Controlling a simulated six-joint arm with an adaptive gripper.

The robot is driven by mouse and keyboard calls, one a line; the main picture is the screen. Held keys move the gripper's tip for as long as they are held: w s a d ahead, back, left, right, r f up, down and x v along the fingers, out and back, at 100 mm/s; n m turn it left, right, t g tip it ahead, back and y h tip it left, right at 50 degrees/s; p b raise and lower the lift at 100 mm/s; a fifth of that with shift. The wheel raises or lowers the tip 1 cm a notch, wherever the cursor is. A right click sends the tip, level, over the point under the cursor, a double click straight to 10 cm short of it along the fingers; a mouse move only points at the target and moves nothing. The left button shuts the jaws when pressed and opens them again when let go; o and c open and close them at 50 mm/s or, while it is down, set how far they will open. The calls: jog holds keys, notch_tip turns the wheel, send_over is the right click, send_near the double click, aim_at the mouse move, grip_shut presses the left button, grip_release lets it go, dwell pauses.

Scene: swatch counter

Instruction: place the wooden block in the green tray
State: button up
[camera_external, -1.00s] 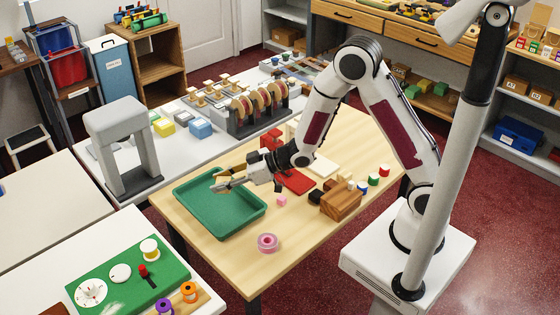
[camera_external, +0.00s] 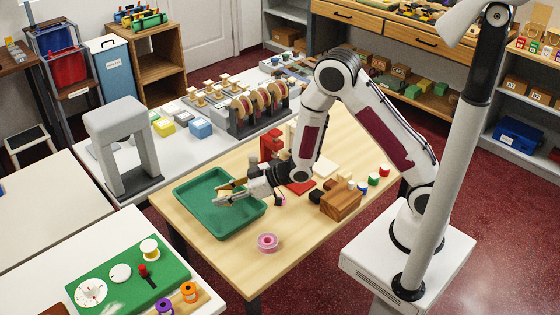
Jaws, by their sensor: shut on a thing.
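The green tray (camera_external: 189,208) lies at the left end of the wooden table. My gripper (camera_external: 229,193) is over the tray's right part, reaching in from the right. It is shut on the wooden block (camera_external: 231,185), a small tan piece mostly hidden by the fingers. I cannot tell whether the block touches the tray floor.
A red object (camera_external: 271,147) stands behind my gripper.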

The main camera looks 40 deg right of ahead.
aim_at(225, 212)
jog(key=shift+f, duration=0.1)
dwell(0.3)
jog(key=shift+f, duration=2)
jog(key=shift+f, duration=0.15)
jog(key=o, duration=1.1)
jog(key=shift+s+d+r, duration=0.25)
jog(key=shift+d+r, duration=0.05)
jog(key=shift+r, duration=0.05)
jog(key=shift+v, duration=3.35)
